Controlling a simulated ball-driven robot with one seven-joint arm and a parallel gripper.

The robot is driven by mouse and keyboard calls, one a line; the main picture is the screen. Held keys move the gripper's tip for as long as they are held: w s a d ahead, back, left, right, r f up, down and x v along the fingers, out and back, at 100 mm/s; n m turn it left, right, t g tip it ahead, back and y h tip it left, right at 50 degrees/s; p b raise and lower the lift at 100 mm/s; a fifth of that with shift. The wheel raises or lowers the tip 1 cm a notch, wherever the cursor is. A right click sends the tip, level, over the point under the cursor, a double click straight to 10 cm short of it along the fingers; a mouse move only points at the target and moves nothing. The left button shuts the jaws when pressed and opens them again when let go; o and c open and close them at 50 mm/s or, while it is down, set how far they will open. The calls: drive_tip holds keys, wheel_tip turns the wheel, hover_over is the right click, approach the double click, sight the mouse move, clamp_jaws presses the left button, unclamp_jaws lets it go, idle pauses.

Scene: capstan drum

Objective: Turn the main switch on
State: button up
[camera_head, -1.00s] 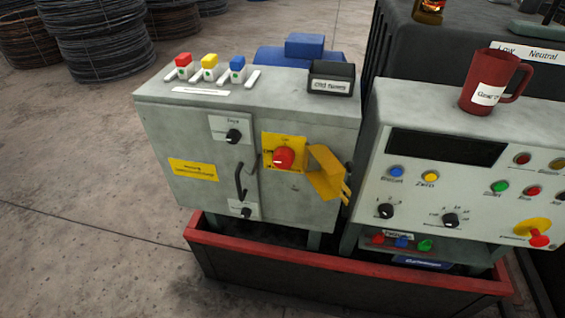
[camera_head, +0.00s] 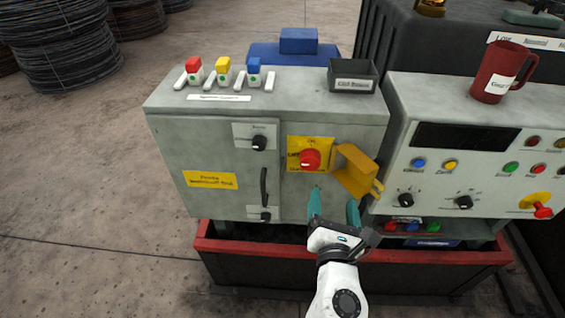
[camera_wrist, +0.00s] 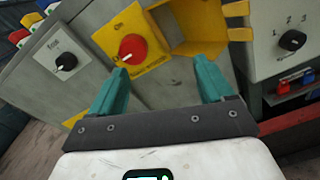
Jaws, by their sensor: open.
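The main switch is a red rotary knob (camera_head: 310,159) on a yellow plate (camera_head: 296,142) on the front of the grey cabinet. A yellow cover (camera_head: 356,172) stands swung open at the knob's right. In the wrist view the red knob (camera_wrist: 133,48) shows a pale pointer mark aimed down-left, and the open cover (camera_wrist: 190,30) is beside it. My gripper (camera_head: 335,195) is open and empty, with its teal fingers below and slightly right of the knob. In the wrist view my gripper (camera_wrist: 158,82) has its left fingertip just below the knob, apparently apart from it.
Black knobs (camera_head: 259,143) and a black door handle (camera_head: 264,188) are left of the switch. A control panel (camera_head: 460,190) with buttons and a red mug (camera_head: 502,72) stands right. A red-rimmed trough (camera_head: 230,248) runs below. Coloured blocks and a black box (camera_head: 353,75) sit on the cabinet.

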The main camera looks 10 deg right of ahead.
sight(311, 164)
drive_tip(key=w+n, duration=0.1)
drive_tip(key=w, duration=0.3)
drive_tip(key=w+n+y, duration=0.1)
drive_tip(key=w, duration=0.3)
drive_tip(key=w+a, duration=0.1)
drive_tip(key=w, duration=0.2)
drive_tip(key=shift+w+a+r+n+t+p, duration=0.1)
drive_tip(key=shift+w+r+n+t+p, duration=0.2)
drive_tip(key=shift+w+n+t, duration=0.1)
drive_tip(key=c, duration=1)
drive_tip(key=shift+c, duration=0.2)
